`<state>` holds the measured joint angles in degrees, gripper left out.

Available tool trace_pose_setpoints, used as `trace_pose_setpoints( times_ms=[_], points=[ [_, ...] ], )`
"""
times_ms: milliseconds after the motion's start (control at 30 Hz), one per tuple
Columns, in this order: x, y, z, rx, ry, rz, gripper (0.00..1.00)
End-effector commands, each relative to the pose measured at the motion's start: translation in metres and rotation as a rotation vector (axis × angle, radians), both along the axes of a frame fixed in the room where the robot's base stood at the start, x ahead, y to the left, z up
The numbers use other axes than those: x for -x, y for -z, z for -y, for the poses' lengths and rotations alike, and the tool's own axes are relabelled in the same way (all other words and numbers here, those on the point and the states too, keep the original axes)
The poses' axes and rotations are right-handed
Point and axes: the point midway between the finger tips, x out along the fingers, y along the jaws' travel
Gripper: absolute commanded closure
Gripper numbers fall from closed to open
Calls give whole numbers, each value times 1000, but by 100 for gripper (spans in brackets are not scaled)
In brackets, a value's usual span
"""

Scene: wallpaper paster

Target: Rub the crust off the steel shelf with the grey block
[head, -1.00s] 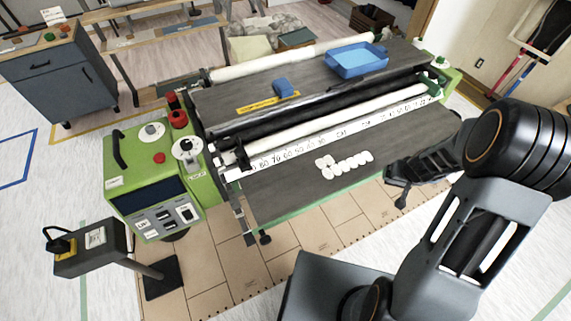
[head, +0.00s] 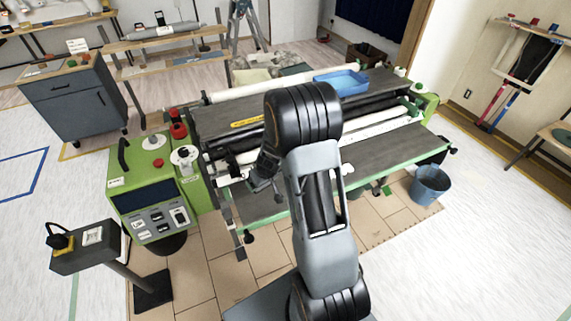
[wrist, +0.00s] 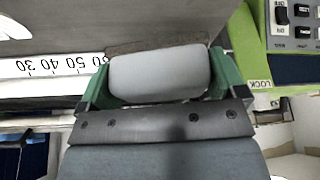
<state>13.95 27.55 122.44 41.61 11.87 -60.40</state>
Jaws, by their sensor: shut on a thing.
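My gripper (head: 262,178) is in front of the machine's left part, partly hidden by my arm in the head view. In the wrist view my gripper (wrist: 160,82) has green fingers shut on the sides of the grey block (wrist: 160,76). The block is pale and rounded, with a brown strip along its far edge. The steel shelf (head: 385,155) is the dark flat front ledge of the machine. A grey surface (wrist: 170,18) lies beyond the block in the wrist view; I cannot tell whether they touch.
A blue tray (head: 343,81) stands on the machine's upper deck. A green control box (head: 148,185) is at the left end. A blue bucket (head: 430,184) stands on the floor at right. A scale strip (wrist: 50,65) runs beside the block.

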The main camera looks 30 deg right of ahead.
Motion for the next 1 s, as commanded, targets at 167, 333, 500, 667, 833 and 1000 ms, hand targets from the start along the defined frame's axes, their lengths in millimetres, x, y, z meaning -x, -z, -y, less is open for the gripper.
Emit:
trace_pose_setpoints(
  times_ms=[167, 333, 500, 667, 833, 1000],
  points=[
    [-13, 5, 40, -1, -328, 6, 34],
    [-13, -1, 89, 3, -769, 5, 34],
    [-2, -11, 128, 4, -1094, 2, 34],
    [8, -18, 148, 2, -1263, 0, 34],
    [12, -21, 154, 0, -1317, 0, 34],
    [12, -21, 153, 0, -1318, 0, 34]
  ],
)
